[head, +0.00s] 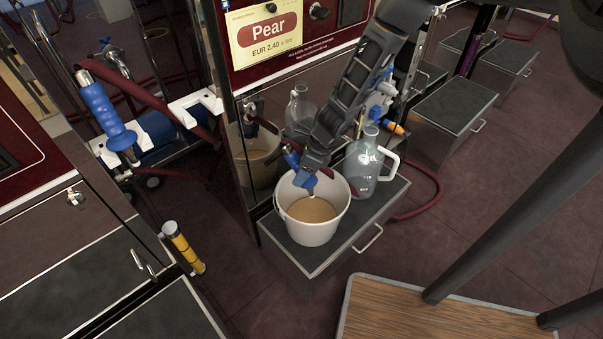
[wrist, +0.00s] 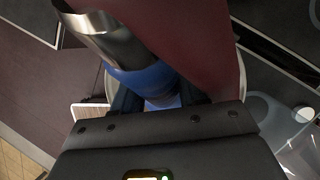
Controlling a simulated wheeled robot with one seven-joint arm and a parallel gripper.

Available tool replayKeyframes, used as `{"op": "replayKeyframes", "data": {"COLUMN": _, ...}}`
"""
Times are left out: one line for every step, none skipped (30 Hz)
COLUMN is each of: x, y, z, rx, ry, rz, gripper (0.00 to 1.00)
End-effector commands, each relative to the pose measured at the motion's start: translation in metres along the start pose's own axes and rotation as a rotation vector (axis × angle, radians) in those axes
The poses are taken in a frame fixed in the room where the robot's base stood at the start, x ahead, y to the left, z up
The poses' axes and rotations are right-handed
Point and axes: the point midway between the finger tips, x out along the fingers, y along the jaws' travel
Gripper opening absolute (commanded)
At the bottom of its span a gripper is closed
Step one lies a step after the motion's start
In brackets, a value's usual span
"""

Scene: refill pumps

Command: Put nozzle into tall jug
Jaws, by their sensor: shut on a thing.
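My gripper (head: 312,168) is shut on a blue nozzle (head: 292,158), over the white bucket (head: 323,232). The nozzle's lower end (head: 311,191) hangs inside the bucket's opening, above tan liquid; I cannot tell whether it touches the liquid. In the wrist view the nozzle (wrist: 140,78) is a blue body with a bare metal end, held between my fingers (wrist: 160,100). The tall jug (head: 364,165), clear with a pale handle, stands upright just right of the bucket. Part of the jug also shows at the lower right of the wrist view (wrist: 285,135).
Bucket and jug stand on a dark-topped drawer platform (head: 375,212) beside a shiny panel that mirrors them. The Pear sign (head: 275,30) is above. Another blue nozzle (head: 104,110) sits in a white holder at left.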

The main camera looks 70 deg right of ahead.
Motion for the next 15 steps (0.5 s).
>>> {"op": "replayKeyframes", "data": {"x": -0.009, "y": 0.001, "z": 0.004, "rx": 0.001, "ry": -0.001, "rz": 0.000, "gripper": 0.00}}
{"op": "replayKeyframes", "data": {"x": -0.011, "y": 0.002, "z": 0.004, "rx": 0.000, "ry": -0.001, "rz": 0.000, "gripper": 0.00}}
{"op": "replayKeyframes", "data": {"x": -0.013, "y": 0.002, "z": 0.005, "rx": -0.001, "ry": -0.001, "rz": 0.000, "gripper": 0.00}}
{"op": "replayKeyframes", "data": {"x": -0.014, "y": 0.002, "z": 0.006, "rx": 0.000, "ry": -0.001, "rz": 0.000, "gripper": 0.00}}
{"op": "replayKeyframes", "data": {"x": -0.015, "y": 0.002, "z": 0.006, "rx": 0.000, "ry": -0.001, "rz": 0.000, "gripper": 0.00}}
{"op": "replayKeyframes", "data": {"x": -0.017, "y": 0.003, "z": 0.007, "rx": 0.001, "ry": -0.001, "rz": 0.000, "gripper": 0.00}}
{"op": "replayKeyframes", "data": {"x": -0.019, "y": 0.003, "z": 0.008, "rx": 0.001, "ry": -0.001, "rz": 0.000, "gripper": 0.00}}
{"op": "replayKeyframes", "data": {"x": -0.021, "y": 0.003, "z": 0.009, "rx": 0.001, "ry": -0.001, "rz": 0.000, "gripper": 0.00}}
{"op": "replayKeyframes", "data": {"x": -0.023, "y": 0.004, "z": 0.010, "rx": 0.000, "ry": -0.001, "rz": 0.000, "gripper": 0.00}}
{"op": "replayKeyframes", "data": {"x": -0.025, "y": 0.004, "z": 0.011, "rx": -0.001, "ry": -0.001, "rz": 0.000, "gripper": 0.00}}
{"op": "replayKeyframes", "data": {"x": -0.027, "y": 0.004, "z": 0.011, "rx": 0.000, "ry": -0.001, "rz": 0.000, "gripper": 0.00}}
{"op": "replayKeyframes", "data": {"x": -0.029, "y": 0.004, "z": 0.012, "rx": 0.001, "ry": -0.001, "rz": 0.000, "gripper": 0.00}}
{"op": "replayKeyframes", "data": {"x": -0.031, "y": 0.005, "z": 0.013, "rx": 0.001, "ry": -0.001, "rz": 0.000, "gripper": 0.00}}
{"op": "replayKeyframes", "data": {"x": -0.032, "y": 0.005, "z": 0.013, "rx": 0.001, "ry": -0.001, "rz": 0.001, "gripper": 0.00}}
{"op": "replayKeyframes", "data": {"x": -0.034, "y": 0.005, "z": 0.014, "rx": 0.000, "ry": -0.001, "rz": 0.001, "gripper": 0.00}}
